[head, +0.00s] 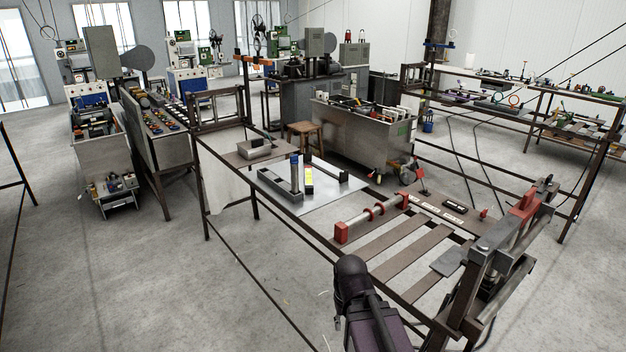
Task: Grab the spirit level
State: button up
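A small yellow block with dark parts (309,181), which looks like the spirit level, is on a pale metal plate (325,204) on the long frame table. It is small in the head view, so I cannot be sure what it is. It sits just right of a blue-topped cylinder (295,171). Part of my arm shows as a dark, rounded link at the bottom centre, in front of the table and well apart from the yellow block. My gripper itself does not show, so its state is hidden.
The table (392,247) has an open slatted top with a red-ended rod fixture (369,217). A tall metal clamp frame (490,262) stands at its near right end. The floor at left (130,270) is clear.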

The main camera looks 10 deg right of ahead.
aim_at(308, 179)
jog(key=u, duration=1.6)
jog(key=i, duration=2.35)
jog(key=z, duration=0.05)
